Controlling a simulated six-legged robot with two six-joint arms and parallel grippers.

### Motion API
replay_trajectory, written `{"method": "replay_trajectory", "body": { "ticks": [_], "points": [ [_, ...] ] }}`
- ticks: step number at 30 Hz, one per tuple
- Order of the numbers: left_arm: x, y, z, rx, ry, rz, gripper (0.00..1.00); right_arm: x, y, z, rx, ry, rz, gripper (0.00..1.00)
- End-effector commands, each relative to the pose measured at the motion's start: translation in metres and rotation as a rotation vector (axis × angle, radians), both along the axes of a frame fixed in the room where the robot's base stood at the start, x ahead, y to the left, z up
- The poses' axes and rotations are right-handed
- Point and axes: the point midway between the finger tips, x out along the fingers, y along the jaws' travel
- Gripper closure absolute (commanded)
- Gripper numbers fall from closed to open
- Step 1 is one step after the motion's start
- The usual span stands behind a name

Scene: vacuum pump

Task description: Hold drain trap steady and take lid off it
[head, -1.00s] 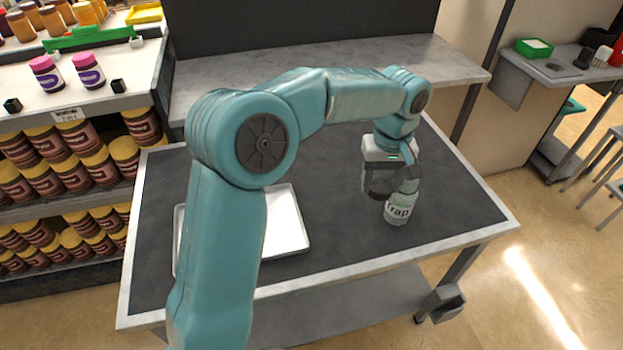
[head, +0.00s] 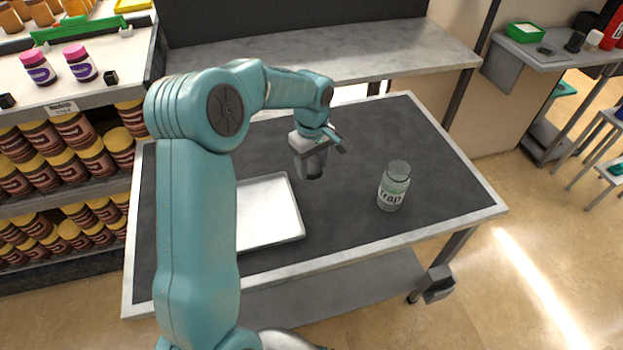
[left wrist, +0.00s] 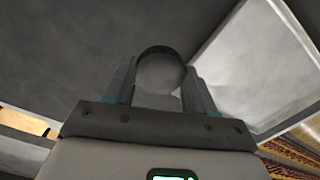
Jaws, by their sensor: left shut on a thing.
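The drain trap (head: 394,190), a greenish clear jar with a pale label reading "trap", stands on the right part of the dark tabletop. No gripper touches it, and its top shows no grey cap. My left gripper (head: 312,168) is to the left of the trap, above the table and close to the tray's right edge. In the left wrist view my left gripper (left wrist: 161,85) is shut on a round grey lid (left wrist: 160,73), held between its two fingers. In the head view the lid is hard to make out against the dark gripper. My right gripper is not in view.
A white tray (head: 290,229) lies on the table (head: 340,260), left of the trap and partly behind my left arm. Bare tabletop lies between tray and trap. A grey ledge (head: 400,58) runs along the back. Shelves of jars (head: 80,165) stand at left.

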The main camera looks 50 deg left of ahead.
Motion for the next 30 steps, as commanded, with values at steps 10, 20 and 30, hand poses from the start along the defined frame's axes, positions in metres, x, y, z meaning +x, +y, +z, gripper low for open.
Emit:
{"method": "replay_trajectory", "body": {
  "ticks": [10, 20, 30],
  "points": [
    [0.000, 0.000, -0.046, -0.001, 0.003, -0.001, 0.82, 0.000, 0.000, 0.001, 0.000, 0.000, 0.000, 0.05],
    [0.000, 0.000, -0.062, 0.000, -0.001, 0.000, 0.82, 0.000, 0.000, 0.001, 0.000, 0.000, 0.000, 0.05],
    [0.000, 0.000, -0.065, 0.000, -0.001, -0.001, 0.20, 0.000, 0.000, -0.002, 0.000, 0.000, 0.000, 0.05]
  ]
}}
